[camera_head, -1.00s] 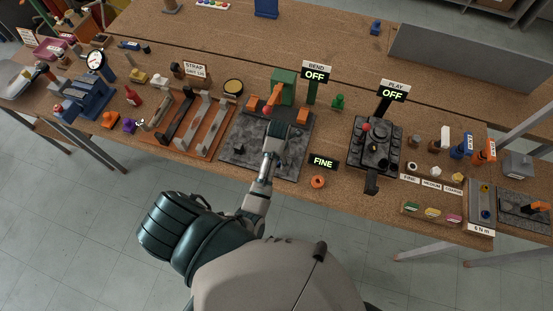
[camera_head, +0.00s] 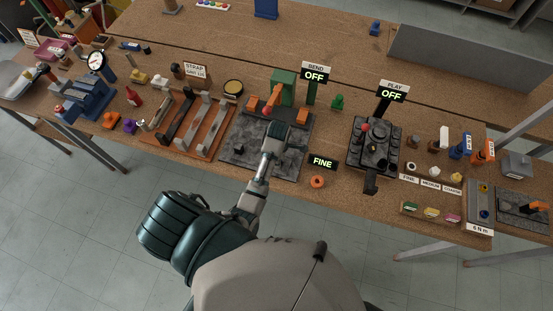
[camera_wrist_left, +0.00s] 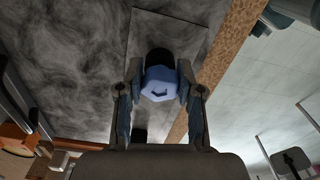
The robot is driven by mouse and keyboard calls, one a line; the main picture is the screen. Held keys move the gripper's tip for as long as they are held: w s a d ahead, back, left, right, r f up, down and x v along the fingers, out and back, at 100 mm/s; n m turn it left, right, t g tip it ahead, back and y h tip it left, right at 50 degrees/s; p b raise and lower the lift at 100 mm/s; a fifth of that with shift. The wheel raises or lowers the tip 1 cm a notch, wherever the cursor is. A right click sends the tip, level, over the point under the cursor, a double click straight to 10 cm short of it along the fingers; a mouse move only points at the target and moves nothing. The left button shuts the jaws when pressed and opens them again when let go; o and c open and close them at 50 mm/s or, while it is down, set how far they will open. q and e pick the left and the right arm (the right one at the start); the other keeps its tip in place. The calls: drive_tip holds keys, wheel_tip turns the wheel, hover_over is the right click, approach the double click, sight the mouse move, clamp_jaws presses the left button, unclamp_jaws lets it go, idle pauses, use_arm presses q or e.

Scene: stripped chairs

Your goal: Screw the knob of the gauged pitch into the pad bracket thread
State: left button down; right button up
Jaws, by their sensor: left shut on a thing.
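My left gripper (camera_head: 273,140) is over the front part of the dark mottled plate (camera_head: 235,150) in the head view. In the left wrist view, my left gripper (camera_wrist_left: 160,90) is shut on a blue hexagonal piece (camera_wrist_left: 158,86) with a dark round part (camera_wrist_left: 159,56) behind it. A grey mottled surface lies beyond it. Whether this piece is the knob, I cannot tell. An orange arm (camera_head: 273,98) and a green upright (camera_head: 284,86) stand at the back of the plate. The pad bracket thread is not clearly visible. My right gripper cannot be made out.
An orange rack (camera_head: 205,148) with several metal strips lies left of the plate. A dark fixture (camera_head: 375,147) stands further right. The bench's front edge is close.

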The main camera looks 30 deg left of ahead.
use_arm(q)
drive_tip(key=m, duration=0.3)
drive_tip(key=shift+s+f, duration=0.1)
drive_tip(key=m, duration=0.3)
drive_tip(key=shift+d+y, duration=0.15)
drive_tip(key=shift+y, duration=0.75)
drive_tip(key=m, duration=0.4)
drive_tip(key=shift+s+t, duration=0.15)
drive_tip(key=shift+t, duration=0.25)
drive_tip(key=m, duration=0.3)
drive_tip(key=shift+m+h, duration=0.3)
drive_tip(key=shift+m, duration=0.1)
